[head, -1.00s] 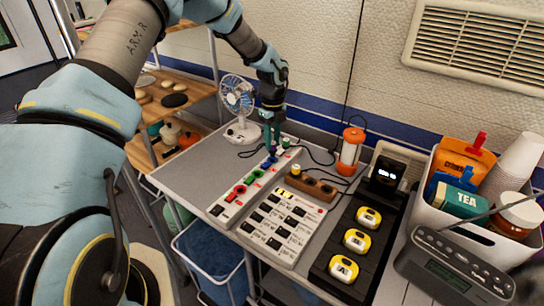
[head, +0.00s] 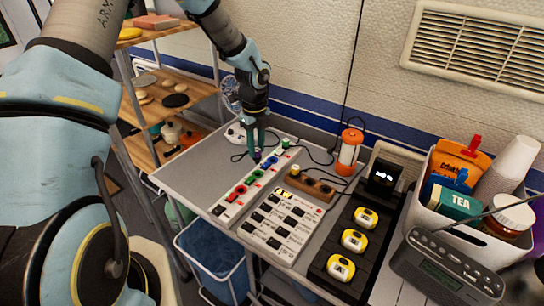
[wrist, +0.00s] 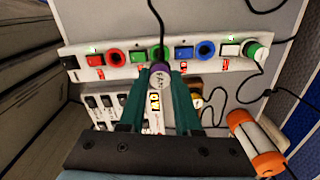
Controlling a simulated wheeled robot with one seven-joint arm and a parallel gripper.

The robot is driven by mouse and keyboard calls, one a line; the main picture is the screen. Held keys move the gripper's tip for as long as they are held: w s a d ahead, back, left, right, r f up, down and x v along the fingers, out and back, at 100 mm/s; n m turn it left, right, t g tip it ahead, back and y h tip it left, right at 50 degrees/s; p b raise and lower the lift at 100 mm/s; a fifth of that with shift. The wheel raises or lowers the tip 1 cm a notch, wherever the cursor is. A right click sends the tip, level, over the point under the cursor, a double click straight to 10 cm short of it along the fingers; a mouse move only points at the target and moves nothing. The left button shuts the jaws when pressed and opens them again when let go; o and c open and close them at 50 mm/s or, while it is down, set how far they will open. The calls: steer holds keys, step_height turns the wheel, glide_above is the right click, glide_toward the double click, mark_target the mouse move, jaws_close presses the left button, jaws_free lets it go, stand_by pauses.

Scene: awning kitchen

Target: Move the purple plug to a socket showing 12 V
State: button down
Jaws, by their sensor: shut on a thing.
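My gripper (head: 256,147) is shut on the purple plug (head: 257,156), above the far part of a pale socket strip (head: 226,215). The wrist view shows the purple plug (wrist: 159,74) between my teal fingertips (wrist: 158,80), overlapping the near edge of the strip. I cannot tell whether the plug touches the strip. The strip has a red ring (wrist: 116,57), a green ring (wrist: 158,53) and a blue ring (wrist: 205,50), with coloured switches between them. A green-and-white plug (wrist: 257,50) sits at its right end. Small red displays show along the strip; their voltages are too small to read.
A panel with dark switches and lit yellow parts (head: 292,224) lies beside the strip. A wooden block (head: 312,185), an orange lantern (head: 349,150) and a black tray with yellow devices (head: 335,234) stand to the right. A fan, partly hidden, stands behind my gripper. Thin cables cross the grey table.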

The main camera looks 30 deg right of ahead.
steer(key=s+a+f+b, duration=0.1)
steer(key=s+a+f, duration=0.2)
steer(key=a, duration=0.4)
steer(key=shift+s+a+f+b, duration=0.15)
steer(key=shift+s+a+b, duration=0.1)
steer(key=shift+s+b, duration=0.25)
steer(key=shift+f+b, duration=0.5)
steer(key=shift+f, duration=1.2)
stand_by(1.8)
steer(key=shift+c, duration=1.4)
jaws_free()
steer(key=shift+r, duration=0.15)
step_height(320, 180, up, 7)
steer(key=p, duration=0.3)
